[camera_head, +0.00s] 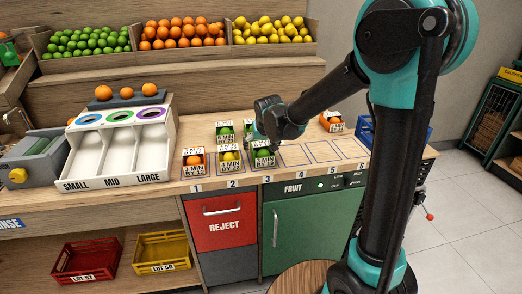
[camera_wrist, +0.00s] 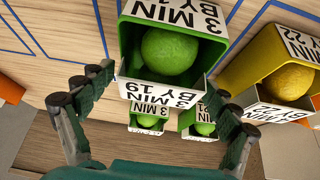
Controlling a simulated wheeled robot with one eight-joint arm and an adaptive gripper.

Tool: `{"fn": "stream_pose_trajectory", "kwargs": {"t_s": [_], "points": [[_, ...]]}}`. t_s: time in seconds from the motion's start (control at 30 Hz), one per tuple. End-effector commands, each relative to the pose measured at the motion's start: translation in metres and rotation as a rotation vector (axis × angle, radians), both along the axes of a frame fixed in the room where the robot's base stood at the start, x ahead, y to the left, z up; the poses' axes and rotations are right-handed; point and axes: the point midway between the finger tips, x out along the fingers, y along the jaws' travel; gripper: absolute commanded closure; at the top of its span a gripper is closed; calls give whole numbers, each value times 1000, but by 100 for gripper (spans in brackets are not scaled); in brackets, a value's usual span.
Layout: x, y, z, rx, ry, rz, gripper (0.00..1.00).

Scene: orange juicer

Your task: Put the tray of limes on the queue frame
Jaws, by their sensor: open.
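Several small trays show. A green tray with a lime (camera_head: 263,157) sits in the blue outline numbered 3; in the wrist view it is the large green tray (camera_wrist: 125,45), labelled 3 MIN BY 19. Two more green trays with limes (camera_head: 223,132) (camera_head: 248,126) stand behind it, and show lower in the wrist view (camera_wrist: 148,129) (camera_wrist: 203,131). The queue frame is the row of blue outlines (camera_head: 325,151) numbered 1 to 6. My gripper (camera_head: 262,130) is open just behind the slot-3 tray; its fingers (camera_wrist: 160,88) are apart, and no grip is visible.
An orange tray (camera_head: 193,161) is in slot 1 and a yellow tray (camera_head: 229,162) in slot 2, beside the green one. Slots 4 to 6 look empty. Another orange tray (camera_head: 332,121) and a blue crate (camera_head: 366,130) stand at the right. A sizing rack (camera_head: 120,148) is left.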

Motion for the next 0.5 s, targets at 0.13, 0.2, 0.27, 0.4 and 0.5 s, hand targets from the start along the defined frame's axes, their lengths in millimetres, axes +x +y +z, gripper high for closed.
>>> {"fn": "stream_pose_trajectory", "kwargs": {"t_s": [0.13,0.2,0.27,0.4,0.5], "points": [[-13,-4,23,0,0,1,11],[-20,-5,33,0,0,1,11],[-25,-6,43,0,0,0,11],[-35,-9,61,1,0,0,11],[-40,-10,71,0,0,0,11]]}}
